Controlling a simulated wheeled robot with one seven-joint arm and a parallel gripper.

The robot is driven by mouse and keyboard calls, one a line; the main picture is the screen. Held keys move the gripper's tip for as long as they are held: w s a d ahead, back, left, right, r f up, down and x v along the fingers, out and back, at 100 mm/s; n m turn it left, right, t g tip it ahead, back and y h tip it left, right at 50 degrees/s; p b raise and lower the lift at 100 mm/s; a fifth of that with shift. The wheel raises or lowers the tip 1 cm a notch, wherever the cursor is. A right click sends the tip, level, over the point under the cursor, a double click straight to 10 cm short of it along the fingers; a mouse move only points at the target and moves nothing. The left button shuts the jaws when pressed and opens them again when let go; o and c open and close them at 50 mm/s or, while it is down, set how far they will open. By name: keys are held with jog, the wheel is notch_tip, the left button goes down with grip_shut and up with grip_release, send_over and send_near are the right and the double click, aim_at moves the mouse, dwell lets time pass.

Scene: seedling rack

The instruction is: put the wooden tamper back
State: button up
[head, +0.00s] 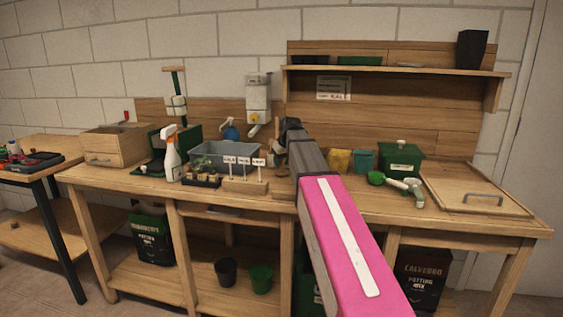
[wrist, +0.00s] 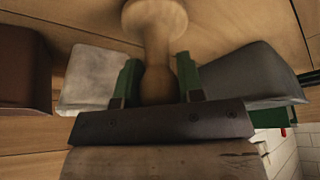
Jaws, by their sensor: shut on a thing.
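The wooden tamper (wrist: 157,35) shows in the wrist view as a pale turned wooden piece with a rounded, wider end and a narrower neck. In the head view my pink and grey arm reaches over the middle of the bench. It hides the tamper and most of my gripper there.
On the workbench (head: 225,205) stand a spray bottle (head: 171,155), a grey tub (head: 205,152), a label holder (head: 243,186), a yellow pot (head: 339,162), a teal pot (head: 362,161) and a green lidded box (head: 400,160). A shelf (head: 400,70) runs above.

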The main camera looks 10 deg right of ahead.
jog(key=shift+f, duration=0.1)
jog(key=o, duration=0.8)
jog(key=v, duration=1.2)
jog(key=shift+s, duration=0.1)
